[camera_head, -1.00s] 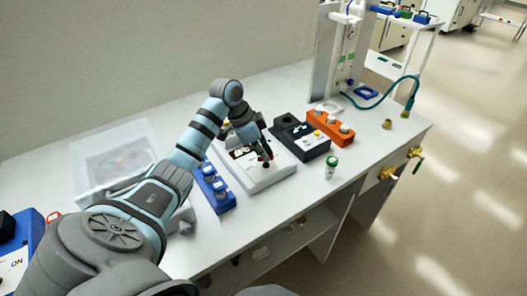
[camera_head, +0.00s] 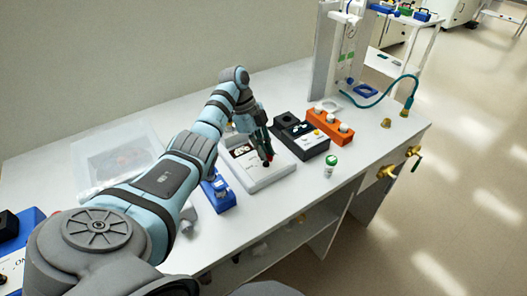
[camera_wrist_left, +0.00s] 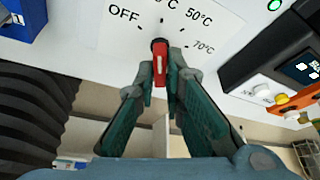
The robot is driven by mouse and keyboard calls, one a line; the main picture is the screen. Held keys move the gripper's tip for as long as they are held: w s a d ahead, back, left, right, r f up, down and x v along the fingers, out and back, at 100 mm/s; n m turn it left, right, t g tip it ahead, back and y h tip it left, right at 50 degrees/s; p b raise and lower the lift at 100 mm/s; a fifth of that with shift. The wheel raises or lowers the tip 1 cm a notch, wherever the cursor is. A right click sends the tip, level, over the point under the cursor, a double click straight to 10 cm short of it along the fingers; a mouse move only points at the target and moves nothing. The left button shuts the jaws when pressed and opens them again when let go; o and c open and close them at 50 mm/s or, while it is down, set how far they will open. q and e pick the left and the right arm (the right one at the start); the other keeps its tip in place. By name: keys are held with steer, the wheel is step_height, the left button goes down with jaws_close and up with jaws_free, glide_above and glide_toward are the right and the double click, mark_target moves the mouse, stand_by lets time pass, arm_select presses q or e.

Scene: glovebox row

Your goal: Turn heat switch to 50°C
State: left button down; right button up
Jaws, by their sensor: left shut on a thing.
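The white heat device (camera_head: 266,182) stands on the bench in the head view. Its switch is a red knob (camera_wrist_left: 159,52) with a white stripe, on a dial (camera_wrist_left: 105,32) marked OFF, 50°C and 70°C; another label is cut off at the top edge. The knob's long side runs up the wrist picture, roughly toward the mark between OFF and 50°C. My left gripper (camera_wrist_left: 160,75) is shut on the knob, one finger on each side. In the head view my left gripper (camera_head: 267,158) hides most of the knob. My right gripper is not in view.
A blue block (camera_head: 219,197) stands left of the device, and a black box (camera_head: 300,138) and an orange block (camera_head: 330,126) stand to its right. A green-capped bottle (camera_head: 330,168) stands near the bench's front edge. A clear box (camera_head: 110,150) is at the left.

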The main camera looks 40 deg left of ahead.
arm_select(q)
steer(key=shift+m, duration=0.3)
steer(key=c, duration=1.7)
jaws_free()
